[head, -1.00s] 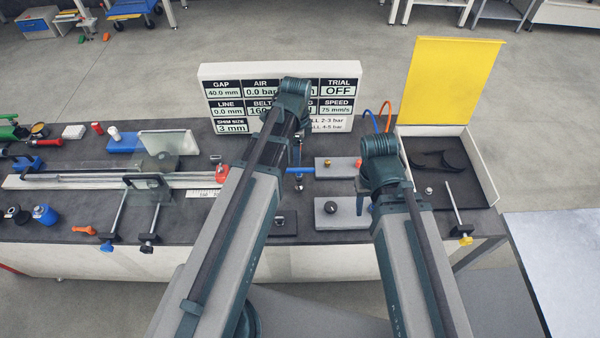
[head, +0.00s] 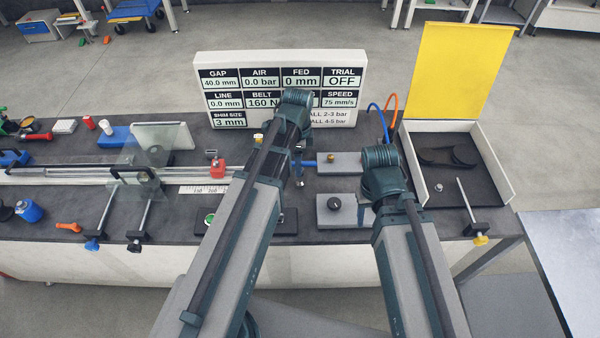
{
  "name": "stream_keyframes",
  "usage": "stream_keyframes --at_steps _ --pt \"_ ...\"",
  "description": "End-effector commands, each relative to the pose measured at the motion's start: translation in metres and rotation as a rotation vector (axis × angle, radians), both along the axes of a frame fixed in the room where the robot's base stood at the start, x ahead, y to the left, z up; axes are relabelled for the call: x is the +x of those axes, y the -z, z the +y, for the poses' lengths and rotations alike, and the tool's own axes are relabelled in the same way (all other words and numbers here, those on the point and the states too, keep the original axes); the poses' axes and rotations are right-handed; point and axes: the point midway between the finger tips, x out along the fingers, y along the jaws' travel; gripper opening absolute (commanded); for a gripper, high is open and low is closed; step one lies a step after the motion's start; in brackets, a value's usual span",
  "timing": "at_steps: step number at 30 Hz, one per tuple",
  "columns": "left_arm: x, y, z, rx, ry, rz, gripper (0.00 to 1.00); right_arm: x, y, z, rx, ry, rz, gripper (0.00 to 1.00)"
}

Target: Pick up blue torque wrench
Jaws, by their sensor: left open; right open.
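A similar rod with a yellow end (head: 480,240) lies at the right, by the open box. My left gripper (head: 299,180) points down over the bench middle, close to a short blue bar (head: 309,164). My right gripper (head: 363,212) is mostly hidden behind its wrist, near the grey blocks. Both are open, and neither visibly holds anything.
A readout board (head: 225,122) stands at the back. A clear upright panel (head: 140,160) and a long rail (head: 60,175) fill the left. The white-walled box (head: 492,160) has a raised yellow lid (head: 462,70).

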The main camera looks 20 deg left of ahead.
Motion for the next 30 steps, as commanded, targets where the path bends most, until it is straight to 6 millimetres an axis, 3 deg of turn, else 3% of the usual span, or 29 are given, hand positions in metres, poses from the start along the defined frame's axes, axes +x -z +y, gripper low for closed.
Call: stream_keyframes --at_steps 13,23,30 --pt "0.009 0.049 -0.004 0.0 0.0 0.0 0.65 0.0 0.049 0.0 0.0 0.001 0.0 0.5" --pt "0.009 0.051 -0.004 0.0 0.0 0.0 0.65 0.0 0.051 0.0 0.0 0.001 0.0 0.5" --pt "0.009 0.051 -0.004 0.0 0.0 0.0 0.21 0.0 0.051 0.0 0.0 0.001 0.0 0.5"
